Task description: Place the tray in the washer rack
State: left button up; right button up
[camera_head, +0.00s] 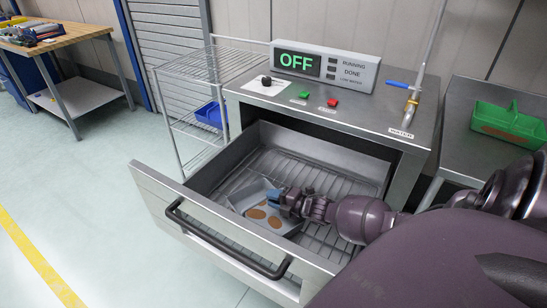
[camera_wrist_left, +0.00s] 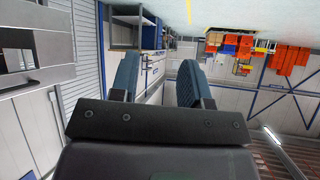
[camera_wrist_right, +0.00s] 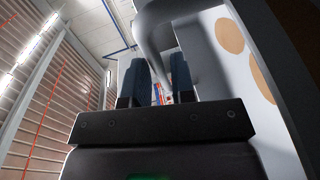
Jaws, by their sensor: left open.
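The tray (camera_head: 267,222), small, grey and shallow with brown round patches inside, sits in the open washer drawer on the wire rack (camera_head: 329,185). My right gripper (camera_head: 277,198) is at the tray's upper right edge, its blue fingers partly closed around a grey curved part of it. The tray's patched inside (camera_wrist_right: 229,36) fills the right of the right wrist view. The exact contact is partly hidden. My left gripper (camera_wrist_left: 158,82) is open and empty in its wrist view, away from the tray; it does not show in the head view.
The washer drawer's front (camera_head: 165,196) has a dark bar handle. A green crate (camera_head: 508,122) stands on the right table. A wire shelf (camera_head: 210,64) stands left; the floor is clear.

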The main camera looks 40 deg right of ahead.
jog(key=shift+o, duration=1)
jog(key=p+v, duration=0.1)
jog(key=v, duration=0.6)
jog(key=shift+s+r, duration=0.15)
jog(key=shift+s, duration=0.15)
jog(key=shift+d, duration=0.1)
